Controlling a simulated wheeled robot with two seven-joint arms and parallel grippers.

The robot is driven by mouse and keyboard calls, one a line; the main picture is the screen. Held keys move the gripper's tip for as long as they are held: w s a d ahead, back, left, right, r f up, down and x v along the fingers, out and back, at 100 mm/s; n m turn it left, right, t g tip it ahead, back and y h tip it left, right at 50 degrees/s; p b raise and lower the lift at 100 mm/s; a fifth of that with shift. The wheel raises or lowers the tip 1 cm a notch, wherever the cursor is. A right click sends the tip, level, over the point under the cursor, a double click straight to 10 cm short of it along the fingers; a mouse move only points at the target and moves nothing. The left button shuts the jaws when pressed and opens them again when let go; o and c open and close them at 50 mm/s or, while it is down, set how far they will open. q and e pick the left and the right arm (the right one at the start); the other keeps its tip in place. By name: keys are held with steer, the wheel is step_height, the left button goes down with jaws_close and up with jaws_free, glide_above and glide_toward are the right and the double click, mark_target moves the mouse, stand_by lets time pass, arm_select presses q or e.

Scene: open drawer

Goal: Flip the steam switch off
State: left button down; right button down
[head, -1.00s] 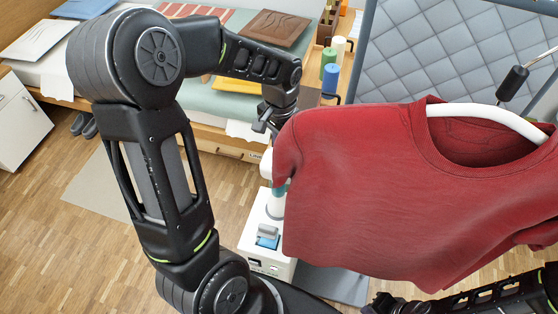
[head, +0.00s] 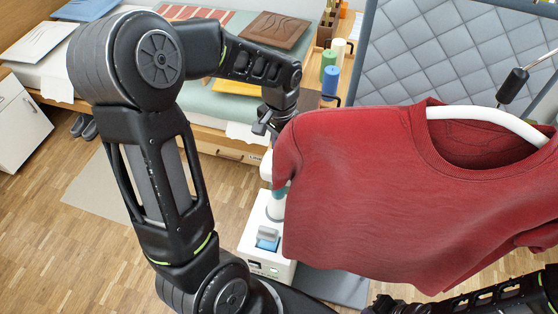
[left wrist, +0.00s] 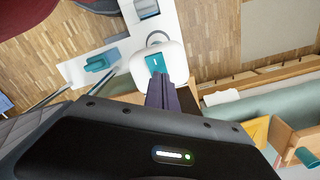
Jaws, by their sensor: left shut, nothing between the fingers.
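A teal rocker switch (left wrist: 155,62) with a small white mark sits in a rounded white housing (left wrist: 143,78) in the left wrist view. My left gripper (left wrist: 166,84) is shut and empty, its fingertips right at the lower edge of the switch; I cannot tell whether they touch it. In the head view my left gripper (head: 265,122) is above the white steamer head (head: 266,166), beside the red shirt (head: 370,190), which hides part of the steamer. The white steamer base (head: 262,258) stands below. A dark end of my right arm (head: 385,304) shows at the bottom, its fingers unclear.
The shirt hangs on a white hanger (head: 490,116) before a grey quilted board (head: 450,60). A cluttered table (head: 215,100) stands behind my left arm. Green and blue spools (head: 330,80) stand in a wooden tray.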

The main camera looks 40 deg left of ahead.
arm_select(q)
step_height(320, 180, up, 6)
steer(key=p, duration=0.4)
stand_by(0.6)
